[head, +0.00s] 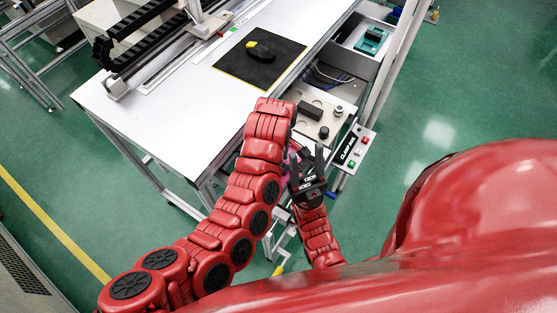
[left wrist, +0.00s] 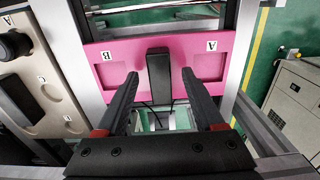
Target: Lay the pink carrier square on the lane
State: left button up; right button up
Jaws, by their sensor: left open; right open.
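The pink carrier (left wrist: 192,47) shows in the left wrist view as a plate with a recess at each end, labels A and B, and a black upright grip block (left wrist: 158,75) in its middle. My left gripper (left wrist: 160,77) is open, with one finger on each side of the block and gaps visible. The carrier lies across between two pale metal rails (left wrist: 62,50); whether it rests squarely on them I cannot tell. In the head view my left arm hides its gripper and most of the carrier. My right gripper (head: 306,156) is open and empty, pointing up beside the left arm.
A white table (head: 170,110) holds a black mat (head: 285,75) with a dark, yellow-tipped object (head: 259,52). A beige panel with knobs (head: 335,115) and a "CLAMP RAIL" button box (head: 350,150) stand close to my right gripper. Green floor is free on the right.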

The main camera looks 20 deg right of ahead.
pick_arm(q)
jog(key=shift+r, duration=0.4)
notch_tip(320, 180, up, 17)
jog(key=p, duration=0.7)
jog(key=shift+f+p, duration=0.2)
jog(key=shift+p, duration=0.2)
